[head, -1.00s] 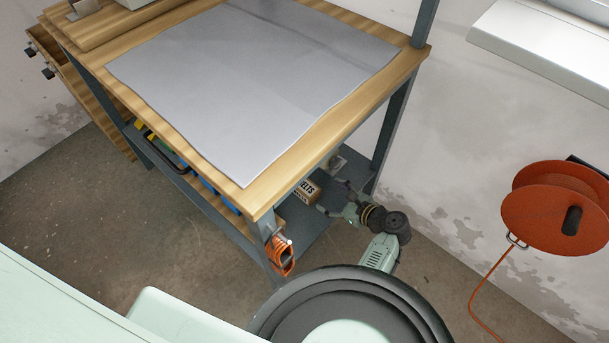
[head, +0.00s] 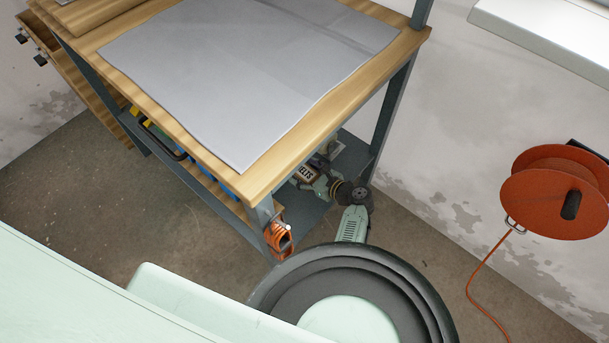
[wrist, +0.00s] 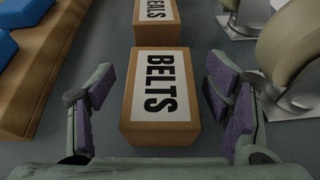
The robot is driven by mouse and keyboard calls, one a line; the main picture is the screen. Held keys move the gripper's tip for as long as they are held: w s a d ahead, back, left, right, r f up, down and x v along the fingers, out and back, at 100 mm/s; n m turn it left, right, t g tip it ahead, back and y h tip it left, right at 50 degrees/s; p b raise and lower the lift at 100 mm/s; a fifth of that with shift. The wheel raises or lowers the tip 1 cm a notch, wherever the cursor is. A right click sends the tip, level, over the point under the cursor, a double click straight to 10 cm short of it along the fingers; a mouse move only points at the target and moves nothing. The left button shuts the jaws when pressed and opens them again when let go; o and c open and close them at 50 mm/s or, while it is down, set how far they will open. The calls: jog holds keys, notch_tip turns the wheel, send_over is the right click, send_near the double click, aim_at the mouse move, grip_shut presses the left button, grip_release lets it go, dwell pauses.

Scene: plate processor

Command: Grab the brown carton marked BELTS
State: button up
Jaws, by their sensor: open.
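The brown carton marked BELTS (wrist: 161,136) sits on the grey lower shelf in the wrist view, with a white label on its top. My gripper (wrist: 158,88) is open, with one finger to the left of the carton and one to the right, and visible gaps on both sides. The carton's near end lies close to the gripper's palm.
A second brown carton (wrist: 155,24) with a partly cut-off label stands just beyond. A wooden tray (wrist: 50,75) with blue items is at left. A metal-based object with a beige round part (wrist: 292,45) stands close at right. The bench top (head: 262,187) overhangs the shelf.

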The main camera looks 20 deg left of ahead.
jog(key=shift+c, duration=0.2)
jog(key=c, duration=1.3)
jog(key=shift+r, duration=0.1)
